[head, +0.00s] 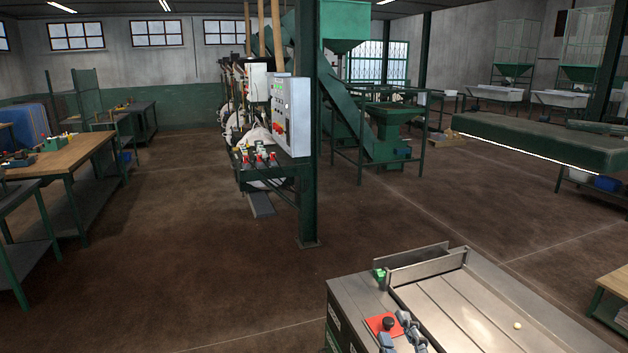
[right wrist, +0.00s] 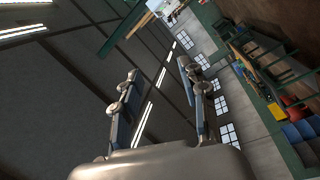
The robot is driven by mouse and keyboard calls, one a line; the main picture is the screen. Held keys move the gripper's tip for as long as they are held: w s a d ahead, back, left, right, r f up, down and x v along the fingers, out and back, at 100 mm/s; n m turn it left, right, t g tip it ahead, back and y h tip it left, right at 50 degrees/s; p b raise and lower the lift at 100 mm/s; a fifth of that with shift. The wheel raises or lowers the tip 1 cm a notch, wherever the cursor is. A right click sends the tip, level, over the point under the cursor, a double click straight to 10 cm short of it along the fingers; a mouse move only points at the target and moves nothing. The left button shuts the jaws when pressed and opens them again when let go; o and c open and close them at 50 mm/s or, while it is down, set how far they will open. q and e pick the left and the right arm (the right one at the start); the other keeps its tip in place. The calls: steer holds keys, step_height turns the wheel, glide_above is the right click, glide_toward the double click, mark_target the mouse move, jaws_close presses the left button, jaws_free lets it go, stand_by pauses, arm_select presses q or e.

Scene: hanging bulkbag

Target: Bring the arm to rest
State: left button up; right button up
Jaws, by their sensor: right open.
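My right gripper (head: 403,332) shows at the bottom edge of the head view, in front of the metal machine top and close to a red plate with a black knob (head: 388,323). I cannot tell whether it touches anything there. In the right wrist view its two fingers (right wrist: 158,76) stand apart with nothing between them. That wrist camera looks up at the dark roof, strip lights and windows. My left gripper is not in view.
A steel-topped machine (head: 470,310) stands at the lower right. A green post (head: 308,200) and a control panel (head: 291,112) stand mid-view. A wooden workbench (head: 62,158) is at left. A green beam-like table (head: 545,143) is at right. Brown floor (head: 190,255) is open between them.

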steer(key=s+d+f+m+g+h, duration=0.2)
steer(key=s+d+f+m+g, duration=0.15)
steer(key=f, duration=0.45)
steer(key=s+d+f+m+g+h, duration=0.25)
steer(key=s+f+m+g, duration=0.2)
steer(key=f, duration=0.35)
steer(key=s+f+m+g+y, duration=0.1)
steer(key=s+f+m+g, duration=0.1)
steer(key=s+f+g, duration=0.45)
steer(key=s+f+m+g+y, duration=0.1)
steer(key=s+f+m, duration=0.25)
steer(key=s, duration=0.65)
step_height(320, 180, down, 28)
steer(key=s+n+g, duration=0.1)
steer(key=s, duration=0.1)
steer(key=s+d+f, duration=0.1)
steer(key=s+f, duration=0.6)
steer(key=s, duration=0.1)
steer(key=s+d+f+g+b, duration=0.1)
steer(key=s+d+f, duration=0.1)
steer(key=s+f, duration=0.5)
steer(key=shift+s+d+f, duration=0.25)
steer(key=shift+s+d, duration=0.05)
steer(key=shift+s, duration=0.3)
steer(key=shift+g+h, duration=0.25)
